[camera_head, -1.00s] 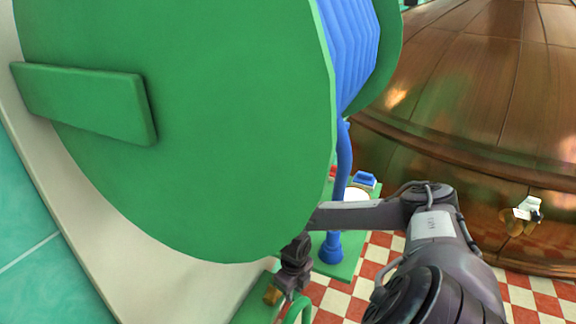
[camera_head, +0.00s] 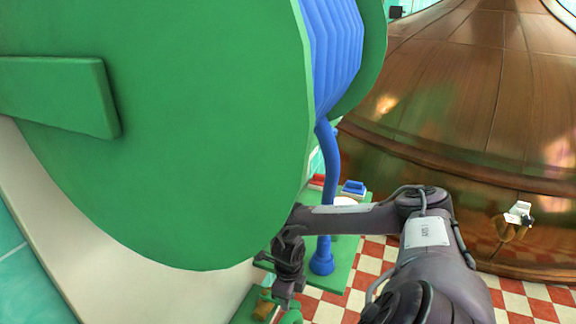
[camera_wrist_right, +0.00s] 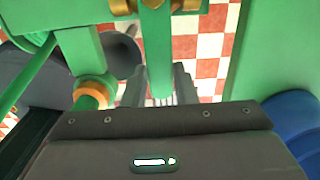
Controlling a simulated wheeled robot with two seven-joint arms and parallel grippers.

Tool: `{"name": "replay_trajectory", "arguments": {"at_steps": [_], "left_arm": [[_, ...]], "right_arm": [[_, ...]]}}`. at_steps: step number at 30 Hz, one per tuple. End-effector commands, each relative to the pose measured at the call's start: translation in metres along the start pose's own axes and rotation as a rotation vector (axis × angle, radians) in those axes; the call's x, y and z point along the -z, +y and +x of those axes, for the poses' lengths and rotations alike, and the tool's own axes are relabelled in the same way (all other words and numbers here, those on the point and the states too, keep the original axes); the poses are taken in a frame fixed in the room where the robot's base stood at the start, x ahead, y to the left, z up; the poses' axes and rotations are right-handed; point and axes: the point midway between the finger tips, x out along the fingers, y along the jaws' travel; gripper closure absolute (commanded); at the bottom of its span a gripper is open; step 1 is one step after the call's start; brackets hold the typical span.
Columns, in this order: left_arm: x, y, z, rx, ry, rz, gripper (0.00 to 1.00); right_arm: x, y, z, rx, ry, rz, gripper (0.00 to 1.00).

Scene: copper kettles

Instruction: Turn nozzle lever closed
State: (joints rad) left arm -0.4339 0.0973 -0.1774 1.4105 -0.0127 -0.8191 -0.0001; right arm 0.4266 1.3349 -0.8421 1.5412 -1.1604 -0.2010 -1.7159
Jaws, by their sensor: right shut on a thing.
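A green bar, which looks like the nozzle lever (camera_wrist_right: 156,45), runs down the middle of the right wrist view between the two grey fingers of my right gripper (camera_wrist_right: 160,88). The gripper is shut on this bar. Brass fittings (camera_wrist_right: 124,6) show at its upper end. In the head view my right gripper (camera_head: 284,294) is low, below the big green reel, beside a small brass piece (camera_head: 263,309). A bit of green (camera_head: 291,317) shows under it at the bottom edge. My left gripper is not in view.
A large green hose reel (camera_head: 180,170) with blue hose (camera_head: 333,50) fills the left. The hose runs down to a green base (camera_head: 345,262) with a blue foot (camera_head: 322,262). A copper kettle (camera_head: 450,120) stands right. Checkered floor (camera_head: 345,302) shows below.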

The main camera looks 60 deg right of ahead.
Motion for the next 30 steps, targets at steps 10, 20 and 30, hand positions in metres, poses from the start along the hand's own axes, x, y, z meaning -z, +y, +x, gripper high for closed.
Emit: {"name": "replay_trajectory", "arguments": {"at_steps": [10,20,30], "left_arm": [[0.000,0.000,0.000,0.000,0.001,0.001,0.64],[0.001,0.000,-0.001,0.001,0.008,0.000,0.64],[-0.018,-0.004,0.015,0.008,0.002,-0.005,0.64]], "right_arm": [[0.000,-0.001,0.000,0.002,0.001,-0.001,0.53],[-0.001,-0.002,-0.013,0.004,-0.002,-0.002,0.53],[0.000,-0.001,-0.068,0.003,-0.001,-0.002,0.53]]}}
